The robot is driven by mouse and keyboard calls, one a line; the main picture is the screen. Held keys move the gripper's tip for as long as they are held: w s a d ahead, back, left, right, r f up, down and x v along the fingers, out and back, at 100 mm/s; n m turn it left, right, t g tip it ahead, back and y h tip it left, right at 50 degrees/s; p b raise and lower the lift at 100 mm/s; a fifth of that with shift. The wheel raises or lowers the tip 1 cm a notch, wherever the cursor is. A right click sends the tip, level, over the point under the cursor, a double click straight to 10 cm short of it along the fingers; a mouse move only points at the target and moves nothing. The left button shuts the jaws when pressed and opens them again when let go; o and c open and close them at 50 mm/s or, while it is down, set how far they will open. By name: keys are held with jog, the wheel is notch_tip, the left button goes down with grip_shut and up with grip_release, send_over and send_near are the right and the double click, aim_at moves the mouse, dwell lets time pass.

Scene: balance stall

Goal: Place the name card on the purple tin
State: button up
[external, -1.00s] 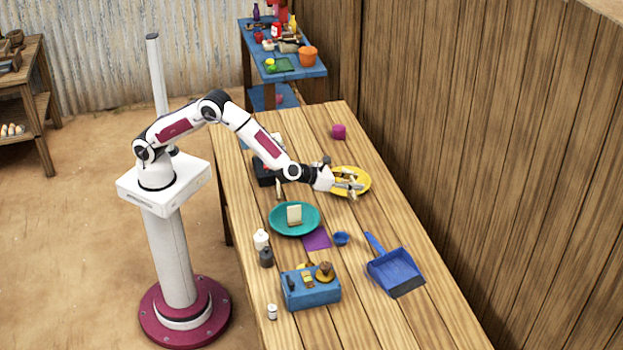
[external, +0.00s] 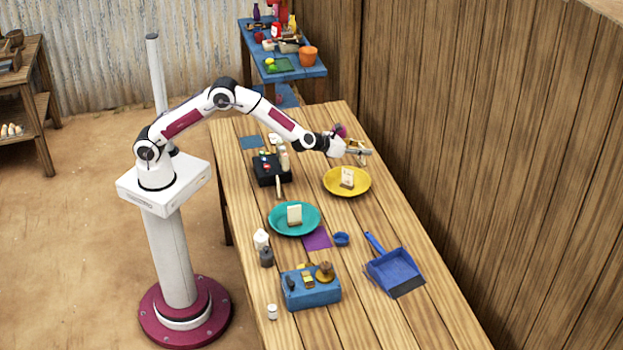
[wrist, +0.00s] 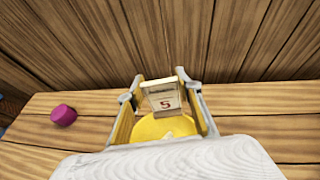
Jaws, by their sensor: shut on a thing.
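My gripper (external: 357,152) is raised above the far side of the yellow plate. In the wrist view my gripper (wrist: 160,95) is shut on a small pale card (wrist: 165,100) with a dark line and a red mark like a 5. I cannot tell for sure that this is the name card. The purple tin (external: 338,131) stands on the far part of the table, partly hidden behind my wrist. It also shows at left in the wrist view (wrist: 64,115), apart from the gripper.
Another card (external: 347,177) stands on the yellow plate (external: 333,188), and one (external: 294,215) stands on the teal plate (external: 278,225). A black box (external: 268,174) with small items is at left. A plank wall (external: 450,120) borders the table. The wood around the tin looks clear.

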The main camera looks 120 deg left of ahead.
jog(key=s+a+r+n+g, duration=0.1)
jog(key=s+a, duration=1.1)
jog(key=a, duration=0.2)
jog(key=s+a+r+n+g+y, duration=0.1)
jog(key=s+a+r, duration=0.1)
jog(key=s+a, duration=1)
jog(key=a, duration=0.2)
jog(key=shift+s+a+r+g+y, duration=0.15)
jog(key=shift+a+r+g+y, duration=0.05)
jog(key=shift+a+g+y, duration=0.1)
jog(key=shift+f, duration=0.1)
notch_tip(320, 180, down, 6)
jog(key=shift+n, duration=0.3)
jog(key=shift+f, duration=0.1)
jog(key=shift+f, duration=1.8)
jog(key=shift+f, duration=0.15)
